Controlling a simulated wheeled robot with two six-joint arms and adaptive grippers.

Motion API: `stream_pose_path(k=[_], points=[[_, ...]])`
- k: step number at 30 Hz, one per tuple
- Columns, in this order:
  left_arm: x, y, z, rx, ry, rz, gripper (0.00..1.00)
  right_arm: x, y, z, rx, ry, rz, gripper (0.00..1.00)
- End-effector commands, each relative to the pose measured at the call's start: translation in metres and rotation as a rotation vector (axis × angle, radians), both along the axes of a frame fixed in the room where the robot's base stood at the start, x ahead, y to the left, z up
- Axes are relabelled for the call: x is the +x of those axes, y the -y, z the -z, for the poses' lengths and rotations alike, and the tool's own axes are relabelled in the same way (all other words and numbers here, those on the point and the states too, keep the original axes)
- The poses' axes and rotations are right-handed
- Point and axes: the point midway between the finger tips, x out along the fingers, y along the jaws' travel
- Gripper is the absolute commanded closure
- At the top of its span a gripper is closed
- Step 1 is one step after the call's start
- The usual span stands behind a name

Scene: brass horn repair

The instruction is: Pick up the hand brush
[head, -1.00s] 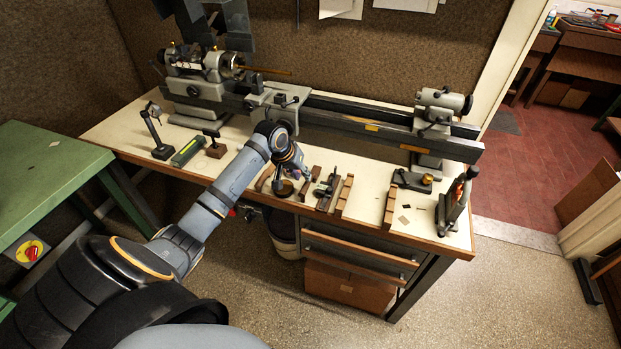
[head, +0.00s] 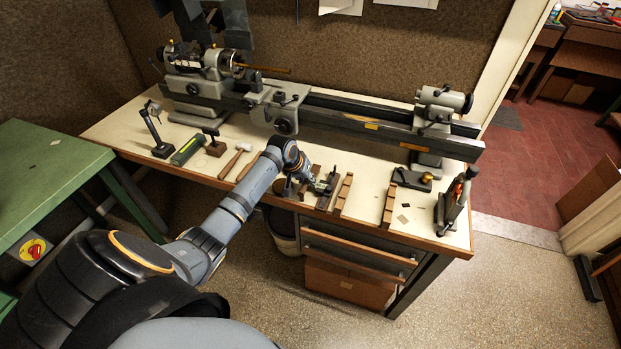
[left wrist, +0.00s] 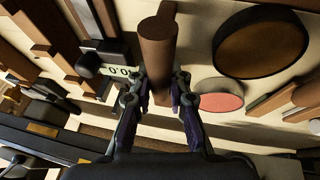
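My left gripper (head: 312,186) is low over the front of the workbench, among small tools. In the left wrist view, its two fingers (left wrist: 162,88) stand apart on either side of a brown cylinder (left wrist: 157,45), which looks like a wooden handle. I cannot tell whether the fingers touch it, nor whether it belongs to the hand brush; no bristles show clearly. In the head view the gripper and wrist partly cover this spot. My right gripper is not in view.
A digital readout (left wrist: 116,72), a dark-rimmed brown disc (left wrist: 260,42) and a pink disc (left wrist: 219,96) lie close to the fingers. A mallet (head: 236,159) lies left of my wrist. Wooden strips (head: 344,193) lie to the right. The lathe bed (head: 365,126) runs behind.

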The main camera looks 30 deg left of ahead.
Motion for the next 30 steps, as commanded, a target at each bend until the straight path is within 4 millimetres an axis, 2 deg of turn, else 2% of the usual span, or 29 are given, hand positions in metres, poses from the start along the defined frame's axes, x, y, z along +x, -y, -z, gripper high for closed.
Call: stream_pose_path(k=[11, 14, 17, 20, 24, 27, 30], points=[[0.000, 0.000, -0.003, 0.000, 0.002, 0.000, 1.00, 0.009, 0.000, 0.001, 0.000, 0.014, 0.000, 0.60], [0.001, -0.001, -0.011, 0.003, 0.004, 0.001, 1.00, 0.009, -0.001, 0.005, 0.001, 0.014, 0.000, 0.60], [0.002, -0.001, -0.028, 0.003, 0.006, 0.002, 1.00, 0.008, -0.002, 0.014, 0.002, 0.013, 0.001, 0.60], [-0.016, 0.006, -0.051, 0.005, 0.004, 0.004, 1.00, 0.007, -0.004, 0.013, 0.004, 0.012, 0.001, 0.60], [-0.048, 0.020, -0.092, 0.011, 0.003, 0.006, 1.00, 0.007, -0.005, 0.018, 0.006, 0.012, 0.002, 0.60], [-0.078, 0.032, -0.103, 0.012, -0.003, 0.005, 1.00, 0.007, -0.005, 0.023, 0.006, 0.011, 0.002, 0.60], [-0.100, 0.042, -0.115, 0.012, -0.002, 0.003, 1.00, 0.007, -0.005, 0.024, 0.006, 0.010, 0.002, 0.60]])
